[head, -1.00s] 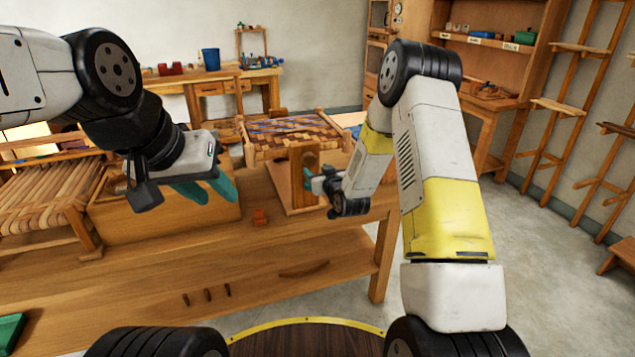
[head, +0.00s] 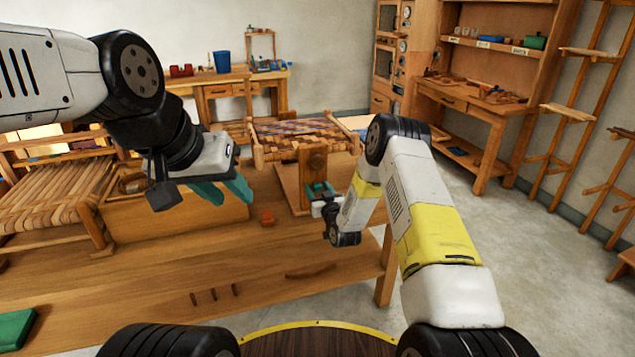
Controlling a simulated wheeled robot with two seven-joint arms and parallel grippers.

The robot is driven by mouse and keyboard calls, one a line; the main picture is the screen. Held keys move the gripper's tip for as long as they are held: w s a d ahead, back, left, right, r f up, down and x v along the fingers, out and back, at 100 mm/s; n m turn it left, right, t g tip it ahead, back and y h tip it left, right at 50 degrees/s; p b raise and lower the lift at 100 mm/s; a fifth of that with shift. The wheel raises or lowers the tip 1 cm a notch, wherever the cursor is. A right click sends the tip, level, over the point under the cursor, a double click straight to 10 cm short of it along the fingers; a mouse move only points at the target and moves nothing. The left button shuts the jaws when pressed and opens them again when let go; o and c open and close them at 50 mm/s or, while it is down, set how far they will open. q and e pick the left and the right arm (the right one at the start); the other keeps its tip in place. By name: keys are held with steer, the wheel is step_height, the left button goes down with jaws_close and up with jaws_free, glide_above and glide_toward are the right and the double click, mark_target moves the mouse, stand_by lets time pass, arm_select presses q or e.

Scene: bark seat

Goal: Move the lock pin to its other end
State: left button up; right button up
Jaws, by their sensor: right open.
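A wooden upright (head: 306,178) with a round dark knob (head: 317,160) stands on a flat wooden base (head: 288,190) on the workbench. I cannot make out the lock pin for certain; the knob may be part of it. My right gripper (head: 320,188) is open, its teal fingers just below the knob in front of the upright. Whether they touch the wood is too small to tell. My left gripper (head: 222,191) is open and empty, with its teal fingers apart above the bench, left of the upright.
A small orange-red object (head: 268,218) lies on the workbench (head: 150,270) left of the base. A wooden box (head: 170,220) stands behind my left gripper. A woven seat (head: 295,135) is behind the upright, and another woven frame (head: 50,190) is at left. The bench front is mostly clear.

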steer(key=shift+w+a, duration=0.1)
steer(key=shift+w, duration=0.3)
jaws_close()
stand_by(1.2)
